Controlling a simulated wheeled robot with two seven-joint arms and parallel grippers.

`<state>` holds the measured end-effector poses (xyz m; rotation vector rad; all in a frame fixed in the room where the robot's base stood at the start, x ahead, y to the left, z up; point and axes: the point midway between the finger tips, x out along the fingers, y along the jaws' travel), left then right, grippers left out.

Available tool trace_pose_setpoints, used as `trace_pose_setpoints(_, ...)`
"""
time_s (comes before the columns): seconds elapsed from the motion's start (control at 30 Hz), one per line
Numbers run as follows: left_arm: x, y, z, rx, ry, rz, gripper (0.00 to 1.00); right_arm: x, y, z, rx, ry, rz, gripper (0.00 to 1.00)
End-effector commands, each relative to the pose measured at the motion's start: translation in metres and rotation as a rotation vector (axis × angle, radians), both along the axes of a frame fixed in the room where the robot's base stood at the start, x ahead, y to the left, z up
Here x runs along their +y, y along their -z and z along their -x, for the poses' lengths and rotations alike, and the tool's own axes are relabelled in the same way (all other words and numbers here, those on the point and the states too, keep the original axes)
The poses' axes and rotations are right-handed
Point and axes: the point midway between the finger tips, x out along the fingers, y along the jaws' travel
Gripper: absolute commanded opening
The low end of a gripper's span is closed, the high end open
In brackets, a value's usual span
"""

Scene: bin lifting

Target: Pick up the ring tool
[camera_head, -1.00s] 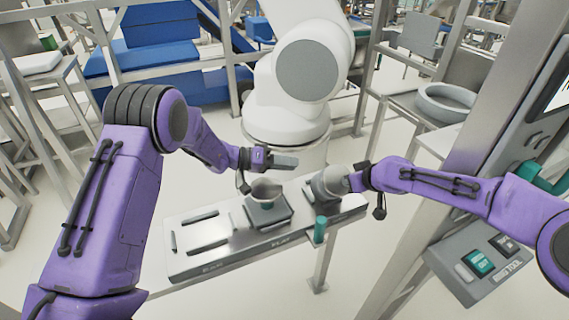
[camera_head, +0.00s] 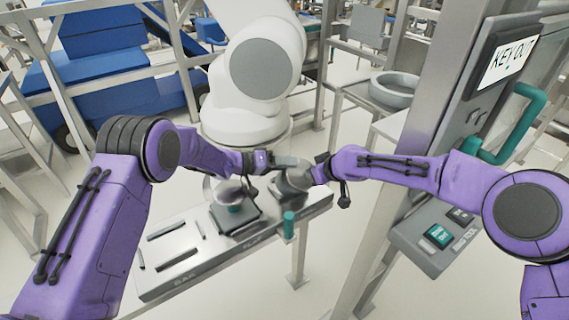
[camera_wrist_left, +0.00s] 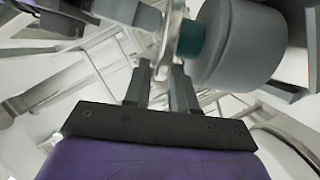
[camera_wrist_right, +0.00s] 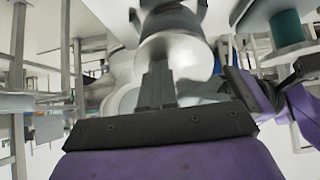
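The bench (camera_head: 150,287) carries a dark block (camera_head: 243,222) with a teal piece and a pale, shiny rounded part (camera_head: 231,191). I take this to be the ring tool, but the shape is unclear. My left gripper (camera_head: 290,162) is above and right of it.
A grey rounded part (camera_head: 292,181) is at the bench's right, beside my right arm. A teal post (camera_head: 289,226) stands at the front edge. A large white machine (camera_head: 262,70) is behind.

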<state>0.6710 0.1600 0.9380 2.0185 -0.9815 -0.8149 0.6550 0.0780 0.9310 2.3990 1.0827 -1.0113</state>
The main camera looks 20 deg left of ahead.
Motion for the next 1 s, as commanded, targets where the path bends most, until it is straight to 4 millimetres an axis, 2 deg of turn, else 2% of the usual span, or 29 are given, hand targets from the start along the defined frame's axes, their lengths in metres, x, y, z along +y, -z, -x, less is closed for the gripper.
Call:
trace_pose_setpoints(0.03,0.0002,0.0003,0.0000,0.000,0.000,0.000,0.12,0.0004,0.0029,0.0017,0.004,-0.003,0.003,0.00)
trace_pose_setpoints(0.07,0.0002,0.0003,0.0000,0.000,0.000,0.000,0.03,0.0004,0.0029,0.0017,0.005,-0.002,0.002,0.00)
trace_pose_setpoints(0.1,0.0001,0.0002,0.0001,0.000,0.000,0.000,0.00,0.0004,0.0029,0.0017,0.005,-0.002,0.002,0.00)
trace_pose_setpoints(1.0,0.0003,0.0000,0.0001,0.000,0.000,0.000,0.00,0.0002,0.0023,0.0013,0.004,-0.001,0.002,0.00)
